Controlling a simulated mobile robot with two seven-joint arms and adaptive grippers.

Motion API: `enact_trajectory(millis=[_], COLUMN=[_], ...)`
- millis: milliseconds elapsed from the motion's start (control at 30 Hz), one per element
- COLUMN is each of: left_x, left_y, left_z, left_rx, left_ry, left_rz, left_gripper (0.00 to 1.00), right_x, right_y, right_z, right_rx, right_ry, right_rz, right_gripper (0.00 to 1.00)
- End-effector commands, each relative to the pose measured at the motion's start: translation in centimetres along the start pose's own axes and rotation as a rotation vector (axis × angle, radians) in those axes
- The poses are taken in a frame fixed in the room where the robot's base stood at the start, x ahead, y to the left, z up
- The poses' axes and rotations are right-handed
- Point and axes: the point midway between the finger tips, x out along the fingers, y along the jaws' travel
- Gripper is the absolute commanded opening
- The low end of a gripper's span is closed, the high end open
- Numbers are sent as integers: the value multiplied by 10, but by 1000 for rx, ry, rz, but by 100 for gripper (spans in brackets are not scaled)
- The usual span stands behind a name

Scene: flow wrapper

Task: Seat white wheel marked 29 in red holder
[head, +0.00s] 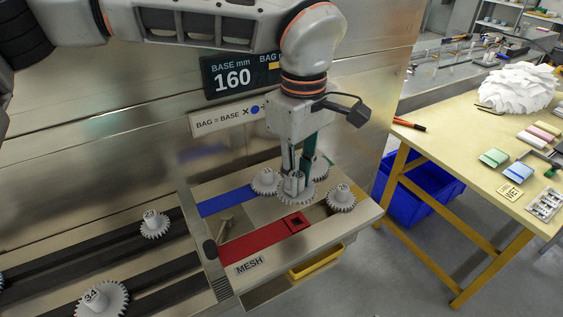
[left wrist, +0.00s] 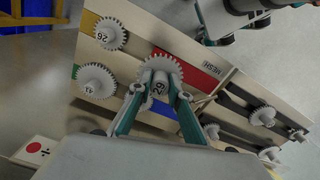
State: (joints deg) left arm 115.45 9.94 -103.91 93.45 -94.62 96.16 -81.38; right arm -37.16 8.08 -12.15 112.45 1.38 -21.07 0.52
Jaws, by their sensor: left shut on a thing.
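My left gripper (head: 296,178) points down over the machine's deck.
Other white wheels stand close by: one at right (head: 341,200), one at the blue strip (head: 250,192), one behind (head: 320,168). More wheels sit on dark rails at left (head: 155,226). A steel wall with signs rises behind. A yellow table (head: 470,130) stands right.

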Motion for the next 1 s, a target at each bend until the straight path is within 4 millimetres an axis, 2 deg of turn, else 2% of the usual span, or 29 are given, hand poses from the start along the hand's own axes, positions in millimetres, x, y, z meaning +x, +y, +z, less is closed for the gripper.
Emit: enact_trajectory(millis=[367,800,1000], left_x=[15,55,72], left_y=[1,1,1], left_z=[2,2,2], left_rx=[13,12,12], left_ry=[-1,-3,-4], left_rz=[1,-2,-2], left_gripper=[0,0,0], right_x=[6,20,25], right_y=[-4,-11,-10], right_z=[12,50,60], right_rx=[4,4,-6], right_ry=[-4,-33,-41], right_rz=[-2,-8,-5], right_gripper=[38,38,38])
